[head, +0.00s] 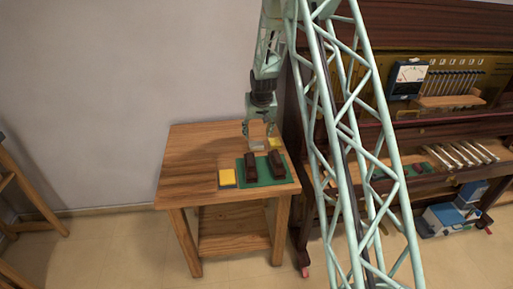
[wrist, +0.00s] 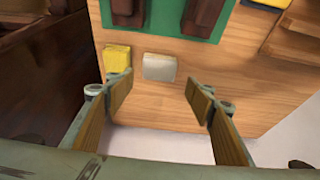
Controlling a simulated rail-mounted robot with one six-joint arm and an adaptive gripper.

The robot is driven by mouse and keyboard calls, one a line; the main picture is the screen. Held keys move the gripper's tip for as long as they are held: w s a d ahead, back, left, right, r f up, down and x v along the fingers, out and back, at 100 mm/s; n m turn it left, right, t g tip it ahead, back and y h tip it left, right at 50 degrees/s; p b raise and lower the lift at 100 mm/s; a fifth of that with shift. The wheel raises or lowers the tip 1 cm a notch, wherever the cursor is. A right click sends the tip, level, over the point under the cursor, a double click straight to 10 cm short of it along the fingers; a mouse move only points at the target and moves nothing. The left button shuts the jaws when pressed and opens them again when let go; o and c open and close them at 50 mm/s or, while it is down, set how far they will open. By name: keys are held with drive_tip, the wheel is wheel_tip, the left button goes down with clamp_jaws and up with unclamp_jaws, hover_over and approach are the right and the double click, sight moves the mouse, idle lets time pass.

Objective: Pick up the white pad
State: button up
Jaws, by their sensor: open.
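The white pad (wrist: 159,67) is a small pale block lying on the wooden table, shown in the wrist view beside a yellow pad (wrist: 117,57). My gripper (wrist: 160,90) is open and empty, its two fingers spread wide. The white pad shows just beyond the gap between the fingertips, and neither finger visibly touches it. In the head view my gripper (head: 257,133) hangs over the far part of the table, behind the green mat. The white pad cannot be made out clearly there.
The green mat (head: 264,182) carries two dark brown blocks (head: 251,166). A yellow-topped block (head: 227,178) sits left of the mat. The wooden table (head: 190,160) is bare on its left side. The opened piano (head: 420,150) stands close on the right.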

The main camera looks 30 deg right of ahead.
hover_over(257, 144)
drive_tip(key=s, duration=0.2)
drive_tip(key=shift+w+a+f+b, duration=0.15)
drive_tip(key=shift+a+f, duration=0.1)
drive_tip(key=shift+f, duration=0.85)
drive_tip(key=shift+a+f+b, duration=0.15)
drive_tip(key=shift+a+f, duration=0.05)
drive_tip(key=shift+f, duration=0.85)
drive_tip(key=shift+f, duration=0.1)
drive_tip(key=shift+b+x, duration=0.6)
drive_tip(key=shift+x, duration=1.9)
drive_tip(key=shift+d, duration=0.1)
drive_tip(key=shift+c, duration=0.2)
drive_tip(key=c, duration=0.5)
drive_tip(key=shift+r+p, duration=0.9)
drive_tip(key=shift+r, duration=4.1)
